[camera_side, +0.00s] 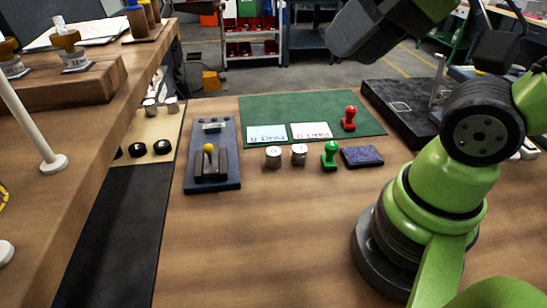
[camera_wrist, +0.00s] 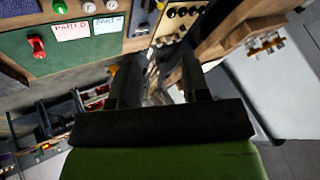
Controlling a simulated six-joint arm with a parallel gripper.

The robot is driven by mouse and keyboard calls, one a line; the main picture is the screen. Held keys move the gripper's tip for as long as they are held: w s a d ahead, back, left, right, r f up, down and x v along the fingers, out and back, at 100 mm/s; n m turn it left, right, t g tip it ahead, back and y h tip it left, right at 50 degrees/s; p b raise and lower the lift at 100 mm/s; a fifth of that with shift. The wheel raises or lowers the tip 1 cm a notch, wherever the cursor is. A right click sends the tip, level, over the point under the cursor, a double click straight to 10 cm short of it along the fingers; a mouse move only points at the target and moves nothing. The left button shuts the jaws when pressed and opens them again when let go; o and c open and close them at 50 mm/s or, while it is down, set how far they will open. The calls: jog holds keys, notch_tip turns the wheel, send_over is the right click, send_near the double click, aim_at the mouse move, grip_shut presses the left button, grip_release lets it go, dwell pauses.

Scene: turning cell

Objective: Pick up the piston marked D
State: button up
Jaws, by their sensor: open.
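Two short silver pistons stand upright side by side on the wooden bench, a left one (camera_side: 273,157) and a right one (camera_side: 299,155). Both have a small mark on top, too small to read for sure. They also show at the top edge of the wrist view, as one piston (camera_wrist: 88,8) and another (camera_wrist: 111,5). My gripper (camera_wrist: 158,68) is open and empty in the wrist view, apart from the pistons. In the side view its fingertips are out of frame; only dark parts of my arm show high at the upper right.
A green mat (camera_side: 255,109) behind the pistons bears a card (camera_side: 267,134), a red-lettered card (camera_side: 311,132) and a red stamp (camera_side: 349,119). A green stamp (camera_side: 330,155) and ink pad (camera_side: 362,157) stand right, a yellow-knobbed fixture (camera_side: 229,183) left. The front bench is clear.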

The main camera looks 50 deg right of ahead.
jog(key=shift+o, duration=0.8)
jog(key=m+g+h, duration=0.6)
jog(key=m, duration=0.5)
send_over(273, 151)
jog(key=a, duration=0.2)
jog(key=f, duration=2.4)
jog(key=shift+s+d+f, duration=0.1)
jog(key=shift+d+f, duration=0.1)
jog(key=shift+f, duration=0.05)
jog(key=shift+s+x, duration=0.15)
jog(key=shift+x, duration=1.25)
jog(key=shift+s+x, duration=0.15)
jog(key=shift+x, duration=1.2)
jog(key=shift+a+f, duration=0.1)
